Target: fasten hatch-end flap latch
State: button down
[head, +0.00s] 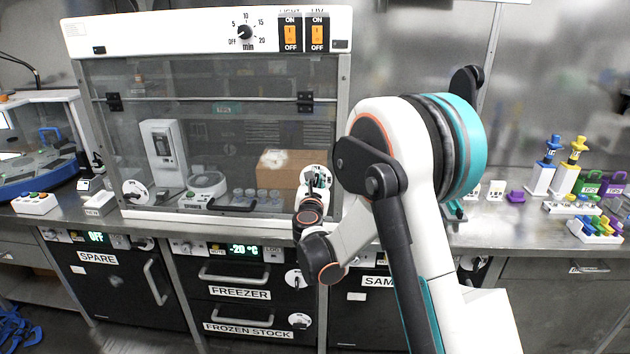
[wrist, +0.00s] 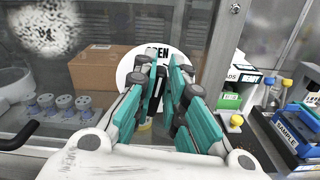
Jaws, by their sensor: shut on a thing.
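The hatch (head: 215,140) is a clear-fronted cabinet on the bench, with its front panel down. A round white latch plate (head: 314,172) sits at its lower right end. In the wrist view the plate (wrist: 124,72) shows behind my fingers, with the letters "PEN" readable at its top. My gripper (wrist: 163,82) is shut on the dark latch handle (wrist: 158,84) in front of the plate. The fingers hide most of the handle and the plate's lower part, so I cannot tell its exact angle. In the head view my gripper (head: 318,186) is partly hidden by its own wrist.
A similar white latch plate (head: 135,192) is at the hatch's lower left. A cardboard box (head: 285,168) and several small vials stand behind the glass. A black bar handle (head: 232,207) runs along the hatch's lower front.

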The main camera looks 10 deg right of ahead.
jog(key=shift+s+d+f+m+b, duration=0.15)
jog(key=shift+d+f+m+b, duration=0.25)
jog(key=shift+m, duration=2.3)
jog(key=shift+s+d+f+m+b, duration=0.1)
jog(key=shift+d+f+m+b, duration=0.3)
jog(key=shift+m, duration=2.3)
jog(key=shift+s+d+f+m+b, duration=0.2)
jog(key=shift+f+m+b, duration=0.3)
jog(key=shift+m, duration=2.2)
jog(key=c, duration=1.6)
grip_release()
jog(key=shift+c, duration=0.2)
jog(key=v, duration=1.2)
